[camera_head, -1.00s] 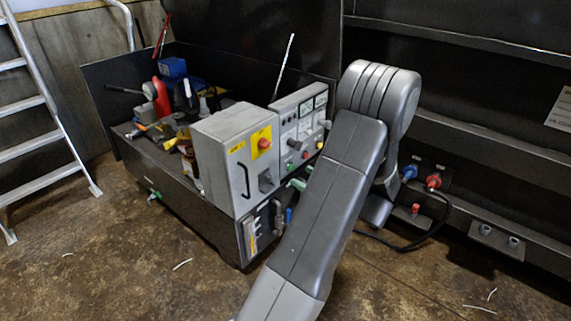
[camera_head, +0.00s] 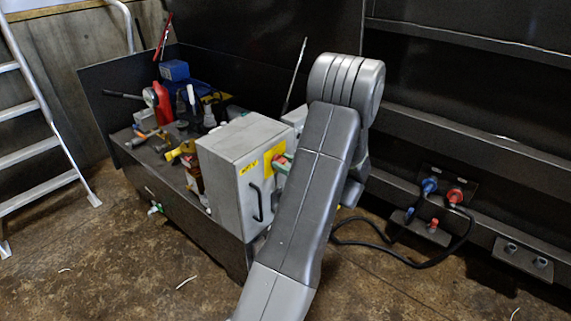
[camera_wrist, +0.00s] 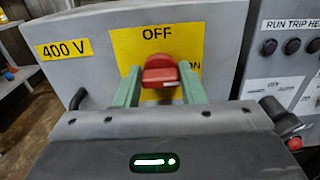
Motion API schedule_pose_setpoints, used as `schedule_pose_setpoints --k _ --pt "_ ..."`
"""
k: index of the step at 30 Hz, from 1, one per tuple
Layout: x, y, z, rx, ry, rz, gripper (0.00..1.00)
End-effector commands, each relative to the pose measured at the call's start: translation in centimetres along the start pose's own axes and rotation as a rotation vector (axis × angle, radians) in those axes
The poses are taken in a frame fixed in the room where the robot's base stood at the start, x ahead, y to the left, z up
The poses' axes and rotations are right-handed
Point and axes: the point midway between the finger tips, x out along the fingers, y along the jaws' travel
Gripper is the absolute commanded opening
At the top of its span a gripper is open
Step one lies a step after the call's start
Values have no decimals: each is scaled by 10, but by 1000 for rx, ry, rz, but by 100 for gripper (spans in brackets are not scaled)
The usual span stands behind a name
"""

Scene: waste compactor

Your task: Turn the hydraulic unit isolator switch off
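The red isolator switch knob (camera_wrist: 160,72) sits on a yellow plate (camera_wrist: 126,45) in the wrist view. "OFF" is printed above the knob and "ON" to its lower right, partly covered. The knob's exact pointing direction is hard to tell. My gripper (camera_wrist: 161,66) has its two green fingers on either side of the knob, with small gaps showing, so it looks open around it. In the head view, the grey cabinet (camera_head: 225,185) shows its yellow plate (camera_head: 270,162), while my arm hides most of the gripper and knob.
A "400 V" label (camera_wrist: 65,49) and a black door handle (camera_wrist: 78,98) are left of the switch. A panel with black buttons (camera_wrist: 292,46) and a red button (camera_wrist: 295,143) is close on the right. A black cable (camera_head: 400,256) lies on the floor at right.

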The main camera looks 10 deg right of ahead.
Motion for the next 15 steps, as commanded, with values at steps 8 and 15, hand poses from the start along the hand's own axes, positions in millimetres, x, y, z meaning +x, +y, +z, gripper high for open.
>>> schedule_pose_setpoints --k 8,15 --pt "0 0 0 -7 0 0 14" --pt "0 0 -2 -80 -1 0 14"
